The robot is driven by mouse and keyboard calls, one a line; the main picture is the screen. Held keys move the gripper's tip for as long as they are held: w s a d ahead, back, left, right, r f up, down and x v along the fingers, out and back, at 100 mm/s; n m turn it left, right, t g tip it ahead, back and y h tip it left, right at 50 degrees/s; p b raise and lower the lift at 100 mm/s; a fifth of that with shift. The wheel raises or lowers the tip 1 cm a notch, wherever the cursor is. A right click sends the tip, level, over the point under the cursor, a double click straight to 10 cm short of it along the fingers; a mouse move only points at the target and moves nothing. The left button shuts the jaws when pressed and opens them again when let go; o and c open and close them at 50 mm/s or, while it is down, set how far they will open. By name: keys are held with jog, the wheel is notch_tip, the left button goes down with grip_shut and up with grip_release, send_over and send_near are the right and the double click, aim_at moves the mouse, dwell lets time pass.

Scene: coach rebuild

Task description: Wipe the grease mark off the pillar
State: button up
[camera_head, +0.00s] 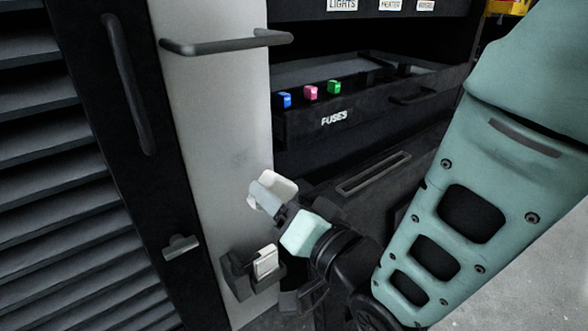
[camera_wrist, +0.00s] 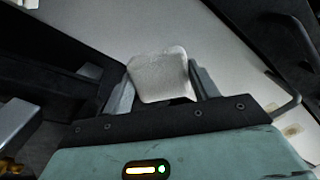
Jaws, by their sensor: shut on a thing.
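The pillar (camera_head: 213,95) is pale grey and upright at the left centre of the head view; it also shows behind my gripper in the wrist view (camera_wrist: 220,60). A faint grey smudge (camera_head: 240,158), likely the grease mark, is on its face. Small brownish spots (camera_wrist: 292,130) show at the right of the wrist view. My gripper (camera_head: 268,193) is shut on a white pad (camera_head: 281,184), which shows between the fingers in the wrist view (camera_wrist: 158,75). The pad is in front of the pillar's right edge, below the smudge. I cannot tell whether it touches the pillar.
A dark holder (camera_head: 241,283) with a white block (camera_head: 266,260) is low on the pillar. A grab bar (camera_head: 225,43) crosses above. An open fuse drawer (camera_head: 365,112) with blue, pink and green fuses is to the right. A handled, louvred dark panel (camera_head: 40,160) is left.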

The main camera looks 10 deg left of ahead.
aim_at(244, 170)
jog(key=shift+p+x, duration=0.65)
jog(key=shift+x, duration=2.1)
jog(key=shift+x, duration=0.95)
jog(key=shift+d+r+p, duration=0.15)
jog(key=shift+r+p, duration=0.8)
jog(key=shift+r, duration=1.1)
jog(key=shift+f+b, duration=0.15)
jog(key=shift+b, duration=0.2)
notch_tip(244, 170, down, 4)
jog(key=b, duration=0.4)
jog(key=shift+w, duration=0.15)
